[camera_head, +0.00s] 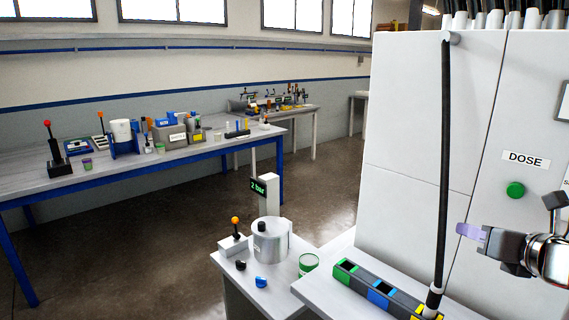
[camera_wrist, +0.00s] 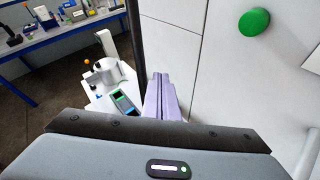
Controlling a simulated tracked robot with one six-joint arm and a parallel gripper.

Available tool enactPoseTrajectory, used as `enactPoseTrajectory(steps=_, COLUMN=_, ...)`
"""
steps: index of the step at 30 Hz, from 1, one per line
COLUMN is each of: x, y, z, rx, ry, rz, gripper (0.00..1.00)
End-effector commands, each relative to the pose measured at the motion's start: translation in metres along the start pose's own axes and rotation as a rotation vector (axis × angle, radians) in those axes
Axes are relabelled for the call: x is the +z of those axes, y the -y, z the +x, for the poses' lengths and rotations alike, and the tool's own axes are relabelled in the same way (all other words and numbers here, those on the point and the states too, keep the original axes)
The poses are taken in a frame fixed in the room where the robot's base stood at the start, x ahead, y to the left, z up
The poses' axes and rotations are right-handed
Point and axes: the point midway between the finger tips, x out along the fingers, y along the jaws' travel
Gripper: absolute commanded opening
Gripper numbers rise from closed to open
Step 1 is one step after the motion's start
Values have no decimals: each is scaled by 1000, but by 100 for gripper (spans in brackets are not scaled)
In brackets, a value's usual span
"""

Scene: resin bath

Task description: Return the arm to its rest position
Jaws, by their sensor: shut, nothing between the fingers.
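My gripper (camera_head: 463,230) is at the right of the head view, in front of the white cabinet (camera_head: 408,130) and below its green button (camera_head: 515,189). Its purple fingers point left and are shut with nothing between them. In the wrist view the fingers of my gripper (camera_wrist: 161,80) are together at the middle. The green button (camera_wrist: 254,21) shows at the upper right there. My arm runs out of the right edge of the head view, so most of it is hidden.
A black vertical hose (camera_head: 443,170) stands left of my gripper. Below is a dark rack (camera_head: 366,284) with coloured slots. A metal pot (camera_head: 270,242) stands on a low table to the left. A blue-legged bench (camera_head: 190,152) holds several items. Open floor lies between.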

Motion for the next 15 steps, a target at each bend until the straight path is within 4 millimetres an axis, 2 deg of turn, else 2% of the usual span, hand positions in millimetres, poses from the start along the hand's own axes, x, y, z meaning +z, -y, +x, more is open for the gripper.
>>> enactPoseTrajectory(steps=3, x=-36, y=-28, z=19, rx=51, ry=-125, rz=-268, gripper=0)
enactPoseTrajectory(steps=7, x=-69, y=-61, z=28, rx=132, ry=-231, rz=-589, gripper=0)
enactPoseTrajectory(steps=11, x=-98, y=-98, z=23, rx=240, ry=-295, rz=-913, gripper=0)
enactPoseTrajectory(steps=15, x=-128, y=-136, z=9, rx=373, ry=-333, rz=-1262, gripper=0)
